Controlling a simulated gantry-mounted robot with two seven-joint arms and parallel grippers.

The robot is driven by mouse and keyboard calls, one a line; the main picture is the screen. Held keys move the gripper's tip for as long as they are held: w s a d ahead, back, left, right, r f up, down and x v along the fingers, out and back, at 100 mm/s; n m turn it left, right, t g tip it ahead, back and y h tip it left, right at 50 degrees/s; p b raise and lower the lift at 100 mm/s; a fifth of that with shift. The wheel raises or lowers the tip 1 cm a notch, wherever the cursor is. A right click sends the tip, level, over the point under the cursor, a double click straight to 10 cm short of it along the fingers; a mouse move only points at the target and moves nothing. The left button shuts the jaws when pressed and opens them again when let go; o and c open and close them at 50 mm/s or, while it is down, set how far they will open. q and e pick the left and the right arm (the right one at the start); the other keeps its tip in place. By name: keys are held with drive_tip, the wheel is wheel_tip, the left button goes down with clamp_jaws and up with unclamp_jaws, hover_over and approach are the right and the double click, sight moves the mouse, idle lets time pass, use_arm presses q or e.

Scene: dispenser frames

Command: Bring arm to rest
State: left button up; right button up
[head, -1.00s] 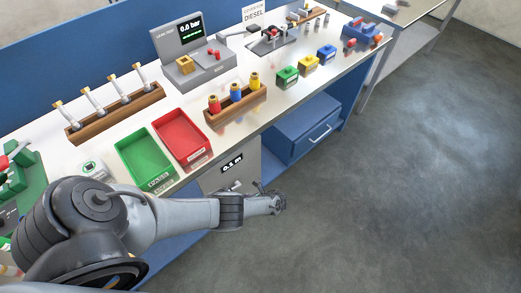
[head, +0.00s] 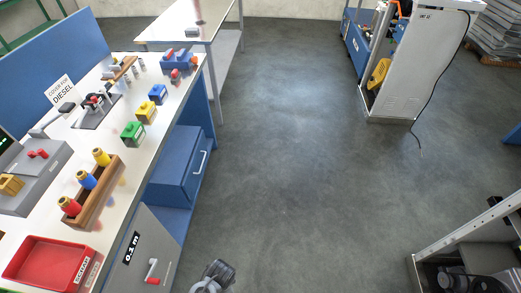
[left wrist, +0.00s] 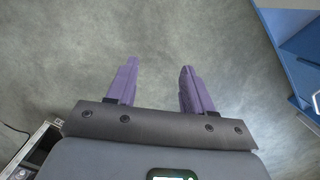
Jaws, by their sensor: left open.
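My left gripper (left wrist: 158,68) is open in the left wrist view. Its two purple fingers stand apart with only grey floor between and beyond them, and nothing is held. In the head view only a dark end part of my left arm (head: 214,277) shows at the bottom edge, over the floor to the right of the bench. The finger state cannot be seen there. My right arm and gripper are not in view.
The workbench (head: 133,190) on the left carries a red tray (head: 40,262), a wooden rack of fuel-coloured pieces (head: 108,186) and small coloured blocks. A blue drawer (head: 178,165) is under it. A metal-framed cart (head: 413,262) stands lower right. The middle floor is clear.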

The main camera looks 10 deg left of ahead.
use_arm(q)
drive_tip(key=s+a+r+n+t+p, duration=0.1)
drive_tip(key=r+n+p, duration=0.1)
drive_tip(key=r+p, duration=0.8)
drive_tip(key=s+a+r+n+t+h+p, duration=0.1)
drive_tip(key=r+p, duration=1)
drive_tip(key=r, duration=1.5)
drive_tip(key=s+a+r+n+t+p, duration=0.1)
drive_tip(key=r+n+p, duration=0.3)
drive_tip(key=r+p, duration=0.6)
wheel_tip(320, 180, up, 8)
drive_tip(key=shift+s+a+f+n+t, duration=0.1)
drive_tip(key=shift+s+a+n+t, duration=0.3)
drive_tip(key=shift+s+t, duration=0.4)
drive_tip(key=shift+s, duration=0.1)
